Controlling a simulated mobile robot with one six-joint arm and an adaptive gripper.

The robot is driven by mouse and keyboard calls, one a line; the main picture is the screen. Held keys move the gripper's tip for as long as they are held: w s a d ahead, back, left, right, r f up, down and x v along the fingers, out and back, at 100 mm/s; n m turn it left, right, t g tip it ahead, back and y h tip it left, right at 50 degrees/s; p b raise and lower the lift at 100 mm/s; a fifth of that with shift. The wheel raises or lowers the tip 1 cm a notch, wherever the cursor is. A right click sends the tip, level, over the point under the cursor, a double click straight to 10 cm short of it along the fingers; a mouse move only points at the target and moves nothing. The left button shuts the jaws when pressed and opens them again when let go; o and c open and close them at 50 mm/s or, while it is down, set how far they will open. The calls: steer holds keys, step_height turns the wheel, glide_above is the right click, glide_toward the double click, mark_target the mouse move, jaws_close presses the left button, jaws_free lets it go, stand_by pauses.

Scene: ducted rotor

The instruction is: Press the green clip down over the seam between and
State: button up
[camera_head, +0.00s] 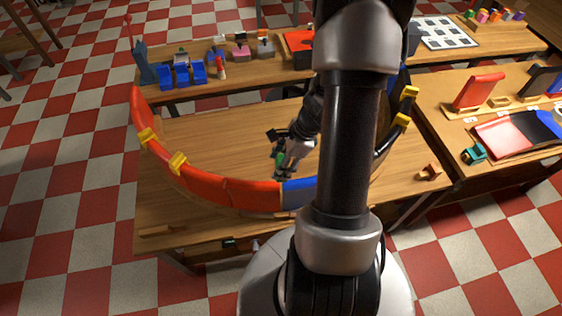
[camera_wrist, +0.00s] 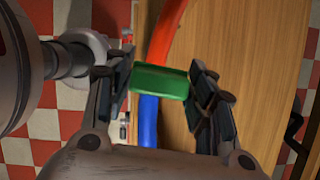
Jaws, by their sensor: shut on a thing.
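My gripper (camera_wrist: 160,84) is shut on the green clip (camera_wrist: 160,81), with a finger at each end of it. In the head view my gripper (camera_head: 283,166) is at the inner side of the curved ring's near wall, and a little of the green clip shows there. The ring's red segment (camera_head: 235,193) meets its blue segment (camera_head: 299,191) at a seam just below my gripper in that view. In the wrist view the clip lies across the line of sight to where red (camera_wrist: 168,28) and blue (camera_wrist: 148,120) meet, hiding the seam. I cannot tell whether the clip touches the ring.
Yellow clips (camera_head: 178,162) sit on the ring's left, and more (camera_head: 402,119) on its right. Blue holders and small parts stand along the table's back (camera_head: 185,75). A side table (camera_head: 450,105) holds red and blue panels. My arm hides part of the ring.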

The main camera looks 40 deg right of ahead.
mark_target(277, 184)
steer(key=shift+f+b, duration=4.15)
steer(key=shift+f, duration=0.5)
steer(key=shift+f, duration=0.2)
steer(key=o, duration=1.1)
steer(key=v, duration=1.2)
steer(key=shift+w+a+r, duration=0.1)
